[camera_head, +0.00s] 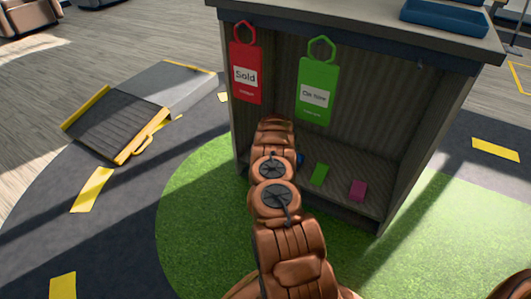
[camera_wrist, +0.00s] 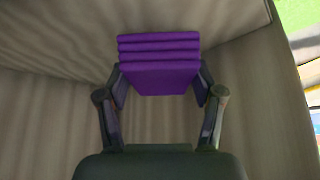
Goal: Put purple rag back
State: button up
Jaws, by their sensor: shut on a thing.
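The purple rag (camera_wrist: 160,75) is a folded stack of several layers in the wrist view. My gripper (camera_wrist: 160,82) is shut on it, with one finger on each side. Grey ribbed walls surround it in that view. In the head view my copper arm reaches into the open grey cabinet (camera_head: 345,154), and the gripper and the purple rag are hidden behind the arm. On the cabinet's low shelf lie a green folded piece (camera_head: 319,173) and a pink one (camera_head: 358,190). A bit of blue (camera_head: 300,159) shows beside my arm.
A red "Sold" tag (camera_head: 246,76) and a green tag (camera_head: 317,94) hang at the cabinet's top front. A blue tray (camera_head: 444,17) sits on its counter. A yellow-edged ramp (camera_head: 119,121) stands at left. Green floor lies before the cabinet.

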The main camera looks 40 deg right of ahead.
jog(key=shift+f+b, duration=0.5)
jog(key=shift+f, duration=1.45)
jog(key=shift+f, duration=0.15)
jog(key=o, duration=1.3)
